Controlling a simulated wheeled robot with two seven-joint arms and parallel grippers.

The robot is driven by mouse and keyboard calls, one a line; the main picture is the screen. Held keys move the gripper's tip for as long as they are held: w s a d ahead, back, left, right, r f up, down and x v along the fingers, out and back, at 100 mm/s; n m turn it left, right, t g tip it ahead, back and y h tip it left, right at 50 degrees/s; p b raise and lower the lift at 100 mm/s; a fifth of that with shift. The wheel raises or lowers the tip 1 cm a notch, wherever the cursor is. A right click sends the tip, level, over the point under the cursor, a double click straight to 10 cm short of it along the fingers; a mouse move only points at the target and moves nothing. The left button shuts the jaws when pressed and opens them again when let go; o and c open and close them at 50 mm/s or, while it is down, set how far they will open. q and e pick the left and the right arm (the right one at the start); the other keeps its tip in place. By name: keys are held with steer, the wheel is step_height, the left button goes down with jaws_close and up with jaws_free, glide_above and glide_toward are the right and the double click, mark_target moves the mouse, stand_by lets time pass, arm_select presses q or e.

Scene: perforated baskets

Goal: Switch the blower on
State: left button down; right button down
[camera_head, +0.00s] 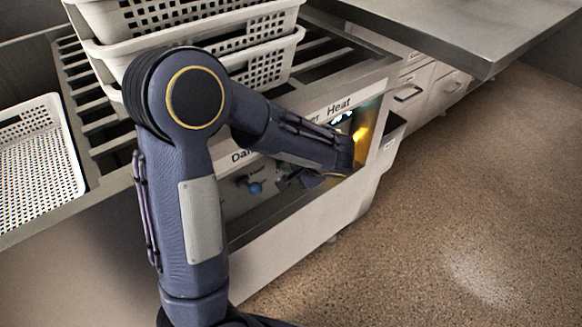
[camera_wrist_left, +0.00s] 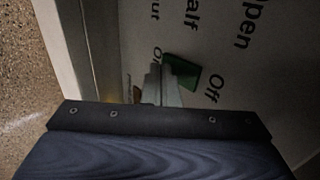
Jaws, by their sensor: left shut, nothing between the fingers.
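The control panel is on the front of the bench, with printing ending in "er" beside "Heat" in the head view. The green switch (camera_wrist_left: 182,78) shows in the left wrist view, near the word "Off" and a partly covered label starting with "O". Its setting is hard to tell. In the head view it is hidden. My left gripper (camera_head: 286,182) is shut and empty, low at the panel. Its pale fingers (camera_wrist_left: 160,90) are right beside the green switch; I cannot tell whether they touch. My right gripper is not in view.
A blue knob (camera_head: 255,188) sits left of my gripper. An orange glow (camera_head: 362,133) shows below "Heat". Stacked white perforated baskets (camera_head: 265,65) stand on the slatted bench top; another white basket (camera_head: 40,150) is at left. A steel table (camera_head: 470,25) is at back right. Floor at right is clear.

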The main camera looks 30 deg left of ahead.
arm_select(q)
steer(key=shift+w+a+f+y+b, duration=0.15)
steer(key=shift+y+b, duration=0.15)
steer(key=shift+b, duration=0.3)
steer(key=shift+r+p, duration=0.5)
steer(key=shift+r, duration=0.45)
